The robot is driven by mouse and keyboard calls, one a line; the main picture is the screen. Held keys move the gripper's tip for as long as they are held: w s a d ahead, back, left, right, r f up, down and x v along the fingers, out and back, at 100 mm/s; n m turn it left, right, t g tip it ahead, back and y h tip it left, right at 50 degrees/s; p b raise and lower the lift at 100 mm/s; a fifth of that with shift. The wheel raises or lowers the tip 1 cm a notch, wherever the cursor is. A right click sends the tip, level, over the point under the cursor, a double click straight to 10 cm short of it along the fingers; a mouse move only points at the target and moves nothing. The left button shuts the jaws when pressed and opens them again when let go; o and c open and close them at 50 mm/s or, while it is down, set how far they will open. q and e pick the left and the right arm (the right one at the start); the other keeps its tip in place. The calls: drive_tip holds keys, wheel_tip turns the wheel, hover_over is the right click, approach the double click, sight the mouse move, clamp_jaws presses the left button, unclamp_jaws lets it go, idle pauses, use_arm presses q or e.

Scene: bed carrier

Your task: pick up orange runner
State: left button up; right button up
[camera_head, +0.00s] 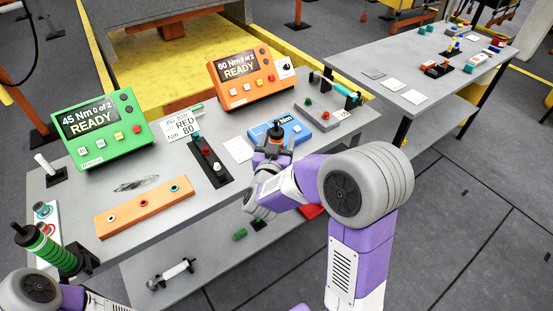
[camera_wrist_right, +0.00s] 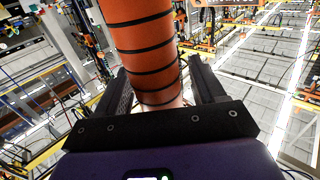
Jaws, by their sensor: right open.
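The orange runner (camera_wrist_right: 143,42) is an orange cylinder with black rings. In the right wrist view it stands between the two dark fingers of my right gripper (camera_wrist_right: 155,88), with a small gap showing at its left side. In the head view my right gripper (camera_head: 273,148) is over the near edge of the bench, around the runner's lower part. The runner's dark top (camera_head: 276,129) shows above it in front of a blue block, and most of its orange body is hidden. My left arm shows only in part at the bottom left, and its gripper cannot be made out.
The grey bench (camera_head: 232,175) carries a green display (camera_head: 98,128), an orange display (camera_head: 243,80), an orange bar (camera_head: 143,205) and a black strip (camera_head: 209,160). A green runner (camera_head: 52,252) leans at the left. A second table (camera_head: 385,60) stands at the right.

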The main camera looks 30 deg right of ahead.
clamp_jaws()
drive_tip(key=shift+r, duration=0.1)
idle(0.4)
wheel_tip(320, 180, up, 10)
drive_tip(key=p, duration=0.4)
idle(0.8)
